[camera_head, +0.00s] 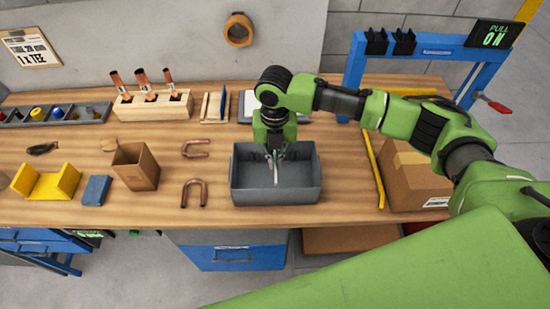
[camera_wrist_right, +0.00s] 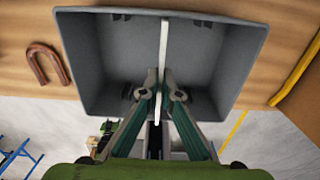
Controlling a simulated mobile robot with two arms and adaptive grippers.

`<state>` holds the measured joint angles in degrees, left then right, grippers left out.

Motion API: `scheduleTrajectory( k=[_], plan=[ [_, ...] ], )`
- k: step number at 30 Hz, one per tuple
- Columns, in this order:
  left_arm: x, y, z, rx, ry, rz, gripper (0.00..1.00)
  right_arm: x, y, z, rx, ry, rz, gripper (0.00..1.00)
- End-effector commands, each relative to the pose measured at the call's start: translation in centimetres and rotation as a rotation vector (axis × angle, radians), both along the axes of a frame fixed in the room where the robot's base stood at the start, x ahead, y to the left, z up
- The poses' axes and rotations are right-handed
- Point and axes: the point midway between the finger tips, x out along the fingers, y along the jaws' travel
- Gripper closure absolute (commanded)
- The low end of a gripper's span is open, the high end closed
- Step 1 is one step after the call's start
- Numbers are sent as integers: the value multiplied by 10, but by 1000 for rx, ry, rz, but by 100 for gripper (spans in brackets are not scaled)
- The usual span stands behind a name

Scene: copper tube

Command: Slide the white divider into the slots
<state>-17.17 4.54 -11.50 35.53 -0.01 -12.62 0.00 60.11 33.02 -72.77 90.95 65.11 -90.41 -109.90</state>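The white divider (camera_head: 276,172) is inside the grey bin (camera_head: 275,193), about midway across its width. In the right wrist view the divider (camera_wrist_right: 164,42) runs lengthwise from the bin's (camera_wrist_right: 107,70) far rim toward the near side. My right gripper (camera_head: 275,154) points down into the bin. In the wrist view its fingertips (camera_wrist_right: 160,82) lie close on both sides of the divider and appear shut on it. The divider's lower edge and its fit in the slots cannot be made out. My left gripper is not in view.
Bent copper tubes (camera_head: 194,193) and a small brown box (camera_head: 136,166) lie left of the bin. A yellow strip (camera_head: 374,168) and a cardboard box (camera_head: 408,180) are to its right. A wooden block with copper tubes (camera_head: 153,105) stands farther back. The table's front edge is close to the bin.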

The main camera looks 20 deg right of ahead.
Motion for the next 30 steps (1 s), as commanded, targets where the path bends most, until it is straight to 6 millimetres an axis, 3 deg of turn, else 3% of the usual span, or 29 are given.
scheduleTrajectory(
  k=[30],
  plan=[
    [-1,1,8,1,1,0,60,0,1,0,1,1,0,100]
  ],
)
